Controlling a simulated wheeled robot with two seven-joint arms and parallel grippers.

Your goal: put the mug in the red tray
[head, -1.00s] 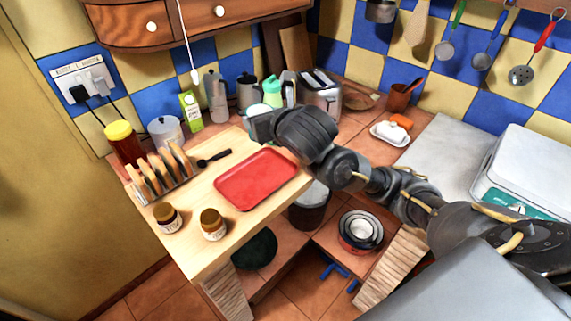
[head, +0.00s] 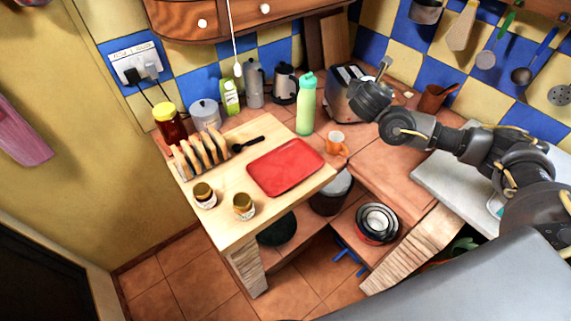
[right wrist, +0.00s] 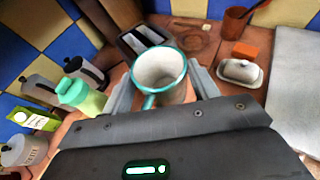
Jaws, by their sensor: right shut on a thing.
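The red tray (head: 286,167) lies flat and empty on the pale wooden board in the head view. In the right wrist view a white mug (right wrist: 160,70) with a teal rim and handle stands between the fingers of my right gripper (head: 384,70). The gripper is shut on it. My left gripper is not in view.
A tall green bottle (head: 306,105) stands beyond the tray. A toast rack (head: 203,154) and two jars (head: 244,206) are on the board to the left. The toaster (head: 345,92) is at the back. A butter dish (right wrist: 241,72) is right of the held mug.

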